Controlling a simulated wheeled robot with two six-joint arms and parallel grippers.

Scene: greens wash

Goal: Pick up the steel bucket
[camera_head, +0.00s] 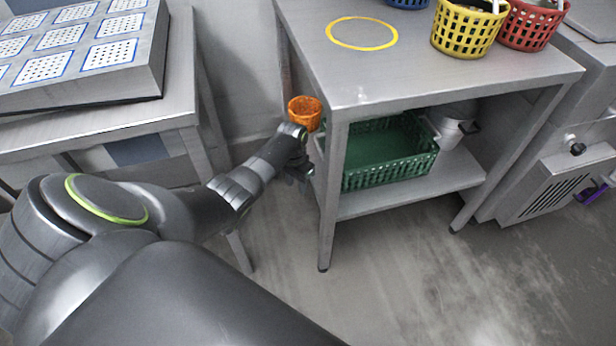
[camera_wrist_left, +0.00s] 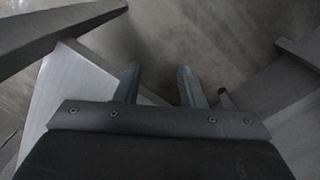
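A pale grey bucket-like vessel (camera_head: 452,124), perhaps the steel bucket, is on the lower shelf of the steel table, right of the green crate; the tabletop's edge and shadow hide part of it. My left gripper (camera_head: 299,178) is low beside the table's left front leg, well left of that vessel. In the left wrist view its two fingers (camera_wrist_left: 160,84) stand apart with nothing between them. My right gripper is in neither view.
A green crate (camera_head: 378,183) fills much of the lower shelf (camera_head: 410,190). An orange pot (camera_head: 305,112) is just above my left wrist. Yellow (camera_head: 466,30) and red (camera_head: 531,24) baskets stand on the tabletop, with a yellow ring (camera_head: 362,46) marked left. Front floor is clear.

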